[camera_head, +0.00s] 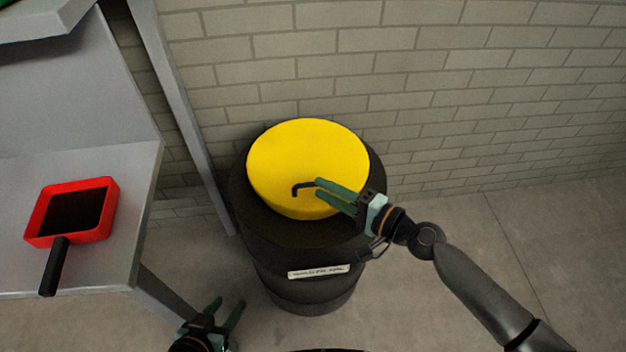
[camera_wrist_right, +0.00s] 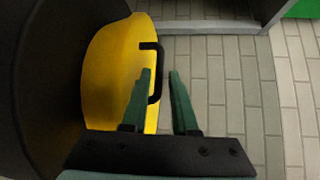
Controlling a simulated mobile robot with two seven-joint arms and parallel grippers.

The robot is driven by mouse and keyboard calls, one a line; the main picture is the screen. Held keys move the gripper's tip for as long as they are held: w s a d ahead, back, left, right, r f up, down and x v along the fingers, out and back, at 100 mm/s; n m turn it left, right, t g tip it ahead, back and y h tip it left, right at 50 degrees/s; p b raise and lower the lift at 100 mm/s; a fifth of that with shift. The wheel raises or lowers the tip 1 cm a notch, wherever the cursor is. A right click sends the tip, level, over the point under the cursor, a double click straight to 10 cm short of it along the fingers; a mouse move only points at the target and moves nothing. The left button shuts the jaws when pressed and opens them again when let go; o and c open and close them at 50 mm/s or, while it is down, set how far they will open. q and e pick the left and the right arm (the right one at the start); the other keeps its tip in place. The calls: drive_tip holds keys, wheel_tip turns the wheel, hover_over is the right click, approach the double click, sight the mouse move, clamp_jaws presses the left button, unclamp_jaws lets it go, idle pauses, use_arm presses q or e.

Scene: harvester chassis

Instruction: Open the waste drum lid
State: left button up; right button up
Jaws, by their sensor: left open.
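The waste drum (camera_head: 290,260) is a dark, upright barrel with a white label, standing by the brick wall. Its round yellow lid (camera_head: 300,150) is on top and looks closed; it also shows in the right wrist view (camera_wrist_right: 108,70). A black bent handle (camera_head: 298,189) stands on the lid near its front edge. My right gripper (camera_head: 317,187) is at the handle, its green fingers apart. In the right wrist view the handle (camera_wrist_right: 154,85) lies between the fingertips, close to the left finger; contact cannot be told. My left gripper (camera_head: 226,301) is open and empty, low in front of the drum.
A grey workbench (camera_head: 130,215) stands left of the drum, its leg close to the barrel. A red dustpan-like tray with a black handle (camera_head: 105,210) lies on it. The brick wall (camera_head: 450,100) is close behind the drum. The floor on the right is clear.

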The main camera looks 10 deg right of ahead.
sight(313, 185)
drive_tip(key=shift+x, duration=1.9)
clamp_jaws()
